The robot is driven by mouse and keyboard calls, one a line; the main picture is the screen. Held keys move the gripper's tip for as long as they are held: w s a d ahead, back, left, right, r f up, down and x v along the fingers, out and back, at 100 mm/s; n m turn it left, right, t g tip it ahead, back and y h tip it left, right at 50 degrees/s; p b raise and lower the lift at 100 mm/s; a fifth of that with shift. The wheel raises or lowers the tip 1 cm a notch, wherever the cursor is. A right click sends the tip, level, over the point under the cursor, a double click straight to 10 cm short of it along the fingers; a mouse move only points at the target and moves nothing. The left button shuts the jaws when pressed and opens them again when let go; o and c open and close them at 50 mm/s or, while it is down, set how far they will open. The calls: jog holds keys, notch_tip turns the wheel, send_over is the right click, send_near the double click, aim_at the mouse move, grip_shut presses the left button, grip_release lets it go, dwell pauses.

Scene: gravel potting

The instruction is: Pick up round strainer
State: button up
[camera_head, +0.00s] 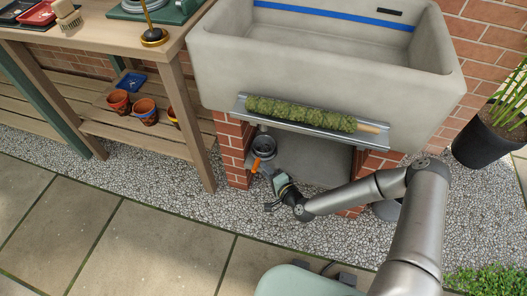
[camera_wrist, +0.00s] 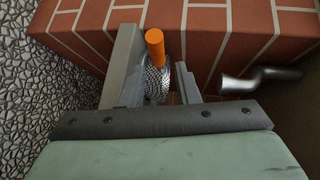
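The round strainer (camera_head: 264,147) shows as a dark round shape with an orange handle (camera_head: 257,164), at the brick pier under the sink's left end. In the wrist view, its grey mesh (camera_wrist: 157,86) is seen edge-on between my fingers, with the orange handle (camera_wrist: 155,42) beyond it. My gripper (camera_wrist: 160,88) is open, one finger on each side of the mesh. The left finger is very close to the mesh; a narrow gap shows on the right. I cannot tell whether either finger touches. In the head view, my gripper (camera_head: 267,173) is just below the strainer, its fingertips partly hidden.
A red brick wall (camera_wrist: 85,25) stands close ahead of my fingers. A bent metal rod (camera_wrist: 262,77) sticks out at the right. A wooden bench (camera_head: 185,105) stands left.

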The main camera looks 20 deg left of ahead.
aim_at(258, 160)
jog(key=b+x, duration=0.1)
jog(key=x, duration=0.2)
jog(key=b+x, duration=0.1)
jog(key=x, duration=0.3)
jog(key=shift+w+d+f, duration=0.15)
jog(key=shift+w, duration=0.25)
grip_shut()
